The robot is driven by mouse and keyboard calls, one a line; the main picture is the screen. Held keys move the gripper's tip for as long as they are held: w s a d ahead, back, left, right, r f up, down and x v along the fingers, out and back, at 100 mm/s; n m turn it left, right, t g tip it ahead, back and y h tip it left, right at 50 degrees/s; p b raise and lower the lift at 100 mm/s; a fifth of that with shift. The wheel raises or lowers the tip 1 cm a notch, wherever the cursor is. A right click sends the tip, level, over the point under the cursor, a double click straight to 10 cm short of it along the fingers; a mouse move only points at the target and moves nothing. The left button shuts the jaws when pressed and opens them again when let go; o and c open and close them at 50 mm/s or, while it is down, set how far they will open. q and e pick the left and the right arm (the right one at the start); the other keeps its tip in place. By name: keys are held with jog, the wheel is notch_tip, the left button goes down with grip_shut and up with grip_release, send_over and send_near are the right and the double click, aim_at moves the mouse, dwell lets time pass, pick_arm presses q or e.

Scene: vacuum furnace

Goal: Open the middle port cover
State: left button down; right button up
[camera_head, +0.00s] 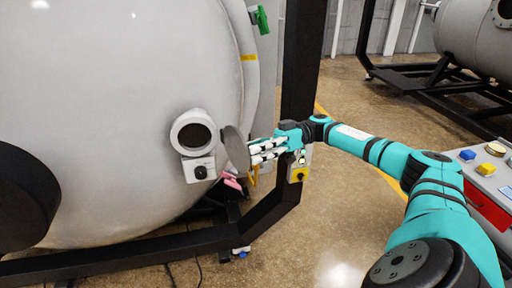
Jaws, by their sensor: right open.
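The port (194,133) is a short white tube with a dark round opening on the side of the large grey furnace vessel (110,90). Its cover (236,147) is a grey disc standing swung out at the right of the opening, seen at a steep angle. The opening is uncovered. My right gripper (254,153) is open just right of the cover, its fingers pointing left toward the disc. I cannot tell whether the fingertips touch the disc. My left gripper is not in view.
A white box with a black knob (200,172) sits below the port. A black frame post (300,65) stands behind my right gripper. A control panel (490,175) with coloured buttons is at the right edge. Open floor (300,240) lies between frame and panel.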

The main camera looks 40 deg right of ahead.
jog(key=v, duration=1.2)
dwell(0.3)
